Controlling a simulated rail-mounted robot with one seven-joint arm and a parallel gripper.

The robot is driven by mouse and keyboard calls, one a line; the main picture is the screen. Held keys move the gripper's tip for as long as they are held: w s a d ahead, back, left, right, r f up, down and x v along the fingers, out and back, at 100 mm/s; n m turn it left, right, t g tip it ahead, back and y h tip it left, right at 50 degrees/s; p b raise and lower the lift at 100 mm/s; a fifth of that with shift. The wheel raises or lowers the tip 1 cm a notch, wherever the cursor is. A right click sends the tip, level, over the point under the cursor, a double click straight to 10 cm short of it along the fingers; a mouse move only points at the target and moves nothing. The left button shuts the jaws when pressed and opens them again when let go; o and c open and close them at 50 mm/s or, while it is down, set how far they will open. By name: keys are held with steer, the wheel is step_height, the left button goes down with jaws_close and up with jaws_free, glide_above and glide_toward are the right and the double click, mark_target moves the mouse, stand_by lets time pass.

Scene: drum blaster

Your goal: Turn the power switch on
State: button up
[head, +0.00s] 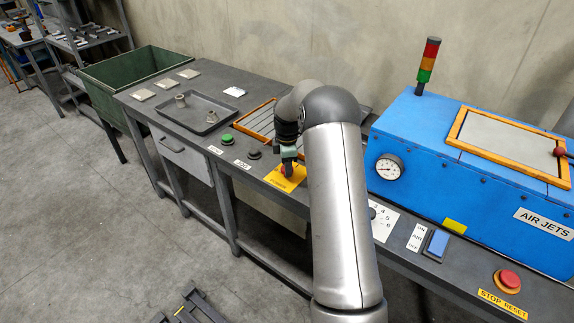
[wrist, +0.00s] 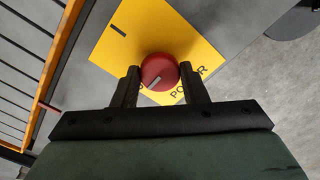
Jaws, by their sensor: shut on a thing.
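The power switch is a round red knob (wrist: 159,72) with a pale pointer bar, on a yellow plate (wrist: 120,38) marked with a partly hidden word, "POWER". In the head view the red knob (head: 287,169) is mostly covered by my gripper. My gripper (wrist: 160,85) is shut on the knob, one dark finger on each side of it. In the head view my gripper (head: 287,165) points down at the bench. The pale bar on the knob points down and slightly left in the wrist view, away from the dark mark on the plate.
A green button (head: 227,139) and a dark knob (head: 254,153) sit left of the plate. An orange-framed grate (head: 262,118) lies behind it. The blue air-jets box (head: 420,150), a blue rocker switch (head: 437,243) and a red stop button (head: 508,280) are to the right.

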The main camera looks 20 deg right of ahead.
steer(key=shift+m, duration=0.3)
steer(key=m+b, duration=0.1)
steer(key=m, duration=0.2)
steer(key=shift+m, duration=0.3)
steer(key=m+b, duration=0.1)
steer(key=m, duration=0.3)
steer(key=shift+m, duration=0.3)
steer(key=m, duration=0.9)
steer(key=shift+b, duration=0.4)
steer(key=o, duration=1)
steer(key=shift+c, duration=0.2)
steer(key=shift+r, duration=0.15)
step_height(320, 180, up, 17)
steer(key=shift+r, duration=0.15)
